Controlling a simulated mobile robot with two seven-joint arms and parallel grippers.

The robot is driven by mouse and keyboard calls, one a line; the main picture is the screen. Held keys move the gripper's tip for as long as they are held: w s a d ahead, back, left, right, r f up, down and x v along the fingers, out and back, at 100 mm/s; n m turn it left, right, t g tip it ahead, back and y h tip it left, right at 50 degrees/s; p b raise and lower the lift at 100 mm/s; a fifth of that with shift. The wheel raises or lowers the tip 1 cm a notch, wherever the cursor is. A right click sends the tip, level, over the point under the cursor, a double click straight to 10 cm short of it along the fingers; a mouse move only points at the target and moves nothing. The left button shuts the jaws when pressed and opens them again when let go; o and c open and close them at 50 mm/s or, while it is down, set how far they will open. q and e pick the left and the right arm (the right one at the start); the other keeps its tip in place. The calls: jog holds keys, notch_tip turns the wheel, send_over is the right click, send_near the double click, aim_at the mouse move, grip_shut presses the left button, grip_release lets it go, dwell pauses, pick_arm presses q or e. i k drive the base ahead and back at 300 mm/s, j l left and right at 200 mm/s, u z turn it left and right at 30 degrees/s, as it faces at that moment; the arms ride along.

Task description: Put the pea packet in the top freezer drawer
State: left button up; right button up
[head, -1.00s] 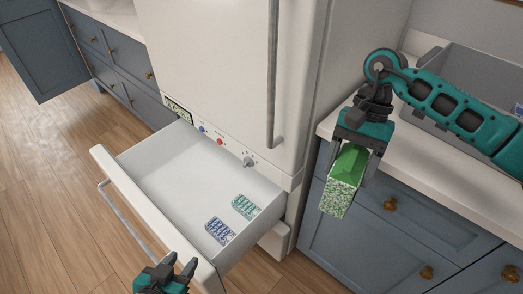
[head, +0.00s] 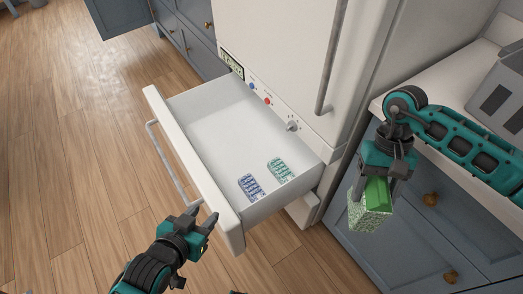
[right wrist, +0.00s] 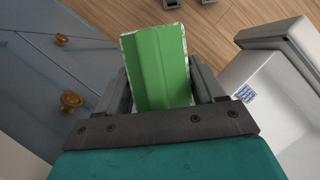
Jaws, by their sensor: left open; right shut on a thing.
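The green pea packet (head: 370,211) hangs in my right gripper (head: 375,190), which is shut on it. It is in front of the blue cabinet, to the right of the open drawer. The packet (right wrist: 158,68) also fills the middle of the right wrist view between the fingers. The top freezer drawer (head: 190,152) is pulled out below the fridge door. A blue tray (head: 250,187) and a teal tray (head: 281,170) lie on its floor at the right end. My left gripper (head: 205,220) is open and empty near the drawer's front right corner, by the handle.
The drawer's left and middle floor is clear. The fridge door (head: 280,50) stands above and behind the drawer. A grey bin (head: 500,95) stands on the counter (head: 425,75) at right. Blue cabinets (head: 445,220) with brass knobs are below it.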

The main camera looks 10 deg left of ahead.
aim_at(217, 133)
jog(key=j, duration=0.5)
jog(key=k+j+z, duration=0.1)
jog(key=j, duration=0.4)
jog(key=k+j, duration=0.1)
jog(key=j, duration=0.4)
jog(key=i+j+z, duration=0.1)
jog(key=j, duration=0.65)
jog(key=j+z, duration=0.1)
jog(key=j, duration=0.6)
jog(key=i+j, duration=0.15)
jog(key=j, duration=0.25)
jog(key=i+j+z, duration=0.1)
jog(key=j, duration=0.25)
jog(key=i+j, duration=0.3)
jog(key=i+j+z, duration=0.15)
jog(key=i, duration=0.35)
jog(key=i+j, duration=0.15)
jog(key=i, duration=0.15)
